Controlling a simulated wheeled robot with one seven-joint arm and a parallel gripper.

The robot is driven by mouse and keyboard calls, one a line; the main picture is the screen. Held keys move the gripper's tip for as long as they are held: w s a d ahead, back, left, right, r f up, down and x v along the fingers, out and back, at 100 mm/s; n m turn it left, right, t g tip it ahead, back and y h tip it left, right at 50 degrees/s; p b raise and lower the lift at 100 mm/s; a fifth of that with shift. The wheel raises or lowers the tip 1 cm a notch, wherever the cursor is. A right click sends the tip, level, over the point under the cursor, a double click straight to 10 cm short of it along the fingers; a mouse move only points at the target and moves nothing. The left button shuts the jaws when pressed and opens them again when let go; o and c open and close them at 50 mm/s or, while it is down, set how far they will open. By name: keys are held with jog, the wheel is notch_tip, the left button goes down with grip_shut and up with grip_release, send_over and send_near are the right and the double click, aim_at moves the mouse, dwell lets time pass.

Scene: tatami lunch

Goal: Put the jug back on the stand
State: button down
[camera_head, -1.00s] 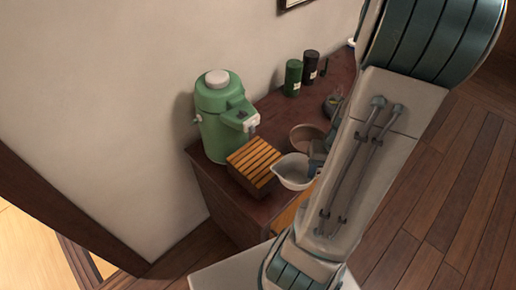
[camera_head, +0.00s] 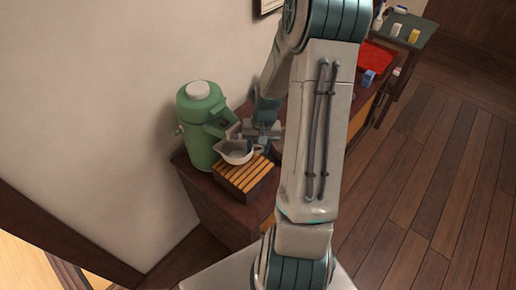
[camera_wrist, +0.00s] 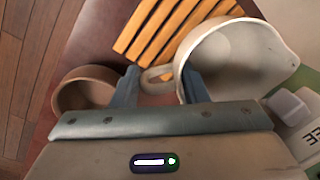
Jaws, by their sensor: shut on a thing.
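The white jug (camera_head: 234,152) is in my gripper (camera_head: 264,140). In the wrist view the jug (camera_wrist: 235,60) has its handle between my two fingers (camera_wrist: 158,88), which are shut on it. The jug looks empty inside. The slatted wooden stand (camera_head: 243,176) is on the dark cabinet top; the stand also shows in the wrist view (camera_wrist: 150,28). In the head view the jug is over or beside the stand's back edge, near the green dispenser's spout. I cannot tell whether the jug touches the stand.
The green air pot (camera_head: 200,125) stands at the left, close to the jug. A brown bowl (camera_wrist: 82,90) is on the cabinet top beside my gripper. A red tray (camera_head: 376,58) and small containers are farther along. My arm hides part of the cabinet.

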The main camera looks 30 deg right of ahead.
jog(key=shift+f, duration=0.85)
jog(key=shift+f, duration=0.1)
jog(key=shift+f, duration=0.15)
jog(key=c, duration=0.8)
grip_release()
jog(key=shift+c, duration=0.2)
jog(key=shift+r, duration=0.2)
